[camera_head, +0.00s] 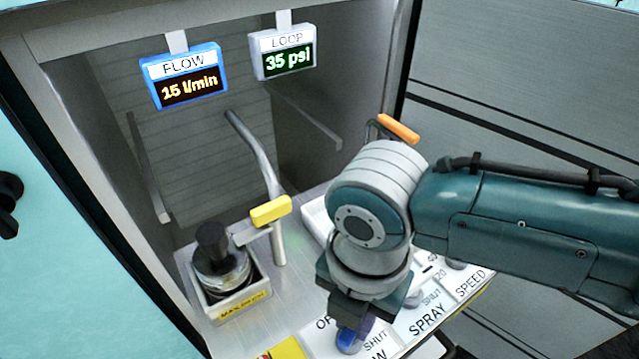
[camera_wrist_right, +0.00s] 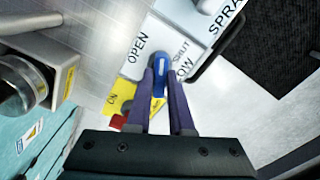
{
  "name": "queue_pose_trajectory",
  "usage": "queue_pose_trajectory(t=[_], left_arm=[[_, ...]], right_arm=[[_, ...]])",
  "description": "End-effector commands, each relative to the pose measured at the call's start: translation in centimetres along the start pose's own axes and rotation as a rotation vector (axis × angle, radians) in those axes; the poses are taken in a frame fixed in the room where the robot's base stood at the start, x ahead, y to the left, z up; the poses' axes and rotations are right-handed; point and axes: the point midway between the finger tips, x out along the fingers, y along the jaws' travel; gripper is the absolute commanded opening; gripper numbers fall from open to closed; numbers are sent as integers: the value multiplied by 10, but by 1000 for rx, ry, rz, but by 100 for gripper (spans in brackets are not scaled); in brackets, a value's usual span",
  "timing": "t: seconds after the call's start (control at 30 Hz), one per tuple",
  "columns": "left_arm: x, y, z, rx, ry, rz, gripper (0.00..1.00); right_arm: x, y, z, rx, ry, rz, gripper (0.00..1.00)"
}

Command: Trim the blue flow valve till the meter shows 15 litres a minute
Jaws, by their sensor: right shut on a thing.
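The blue flow valve (camera_head: 347,339) sits on the white panel between the OPEN and SHUT labels, mostly hidden under my arm in the head view. In the right wrist view the blue valve handle (camera_wrist_right: 160,78) lies between the fingers of my right gripper (camera_wrist_right: 162,82), which is shut on it. The right gripper also shows in the head view (camera_head: 350,318), pointing down at the panel. The blue-framed flow meter (camera_head: 184,76) hangs at the upper left and reads 15 l/min. My left gripper is not in view.
A white LOOP meter (camera_head: 283,52) reads 35 psi. A yellow-handled tap (camera_head: 271,210) and a metal pot in a tray (camera_head: 262,308) stand left of my arm. An orange handle (camera_head: 398,129) is behind it. SPRAY and SPEED controls are close on the right.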

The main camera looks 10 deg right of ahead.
Motion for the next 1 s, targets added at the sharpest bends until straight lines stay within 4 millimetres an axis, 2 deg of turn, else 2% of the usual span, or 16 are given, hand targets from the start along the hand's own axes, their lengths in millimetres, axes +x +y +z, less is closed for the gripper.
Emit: queue_pose_trajectory(t=[0.2,0.23,0.5,0.77,0.87,1.0], left_arm=[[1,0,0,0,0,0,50],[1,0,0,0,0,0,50],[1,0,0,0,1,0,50],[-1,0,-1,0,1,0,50],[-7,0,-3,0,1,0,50],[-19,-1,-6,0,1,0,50]], right_arm=[[0,1,0,-1,0,2,0],[0,1,0,-2,0,2,22],[0,1,0,-3,0,1,50],[-3,1,0,-3,0,1,50],[-16,1,0,-5,0,3,50],[-44,1,1,-5,-2,4,50]])
